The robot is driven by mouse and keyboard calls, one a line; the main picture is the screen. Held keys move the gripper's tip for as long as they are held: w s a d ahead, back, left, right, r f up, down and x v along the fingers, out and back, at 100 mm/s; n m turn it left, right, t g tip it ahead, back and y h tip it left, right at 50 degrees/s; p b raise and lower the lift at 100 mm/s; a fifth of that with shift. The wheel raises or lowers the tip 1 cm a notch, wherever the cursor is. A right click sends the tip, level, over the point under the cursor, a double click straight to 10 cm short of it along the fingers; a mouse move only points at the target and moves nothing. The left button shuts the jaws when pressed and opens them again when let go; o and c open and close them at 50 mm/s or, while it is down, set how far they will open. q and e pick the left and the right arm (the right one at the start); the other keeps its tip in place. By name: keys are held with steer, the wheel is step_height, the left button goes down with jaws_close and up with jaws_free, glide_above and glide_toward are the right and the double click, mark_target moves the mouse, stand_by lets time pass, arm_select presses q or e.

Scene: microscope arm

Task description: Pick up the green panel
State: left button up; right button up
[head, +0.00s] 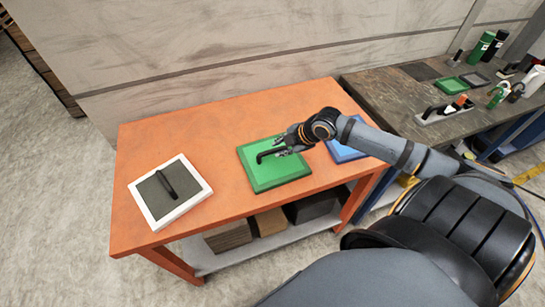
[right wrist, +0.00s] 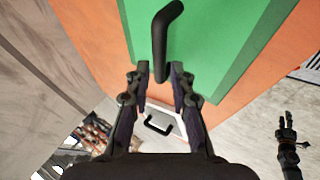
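The green panel (head: 290,176) lies flat on the orange table, with a black bar handle (head: 266,155) on top. My right gripper (head: 283,148) is over the panel at the handle. In the right wrist view, the fingers of my right gripper (right wrist: 160,68) are apart, with the near end of the handle (right wrist: 163,40) between their tips and a gap on each side. The green panel (right wrist: 215,40) fills the top of that view. My left gripper (right wrist: 286,118) shows small at the right of the wrist view; its fingers are too small to judge.
A white-framed panel (head: 145,196) with a dark handle lies at the table's left. A blue panel (head: 341,152) is partly hidden behind my right arm. The orange table (head: 215,135) is bare between panels. A dark workbench (head: 395,97) with bottles and tools stands right.

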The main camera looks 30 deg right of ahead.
mark_target(274, 150)
steer(key=shift+a+f, duration=0.1)
steer(key=shift+a, duration=0.05)
steer(key=shift+x, duration=2.65)
steer(key=shift+w+d, duration=0.1)
steer(key=shift+d, duration=0.1)
steer(key=shift+c, duration=0.3)
jaws_close()
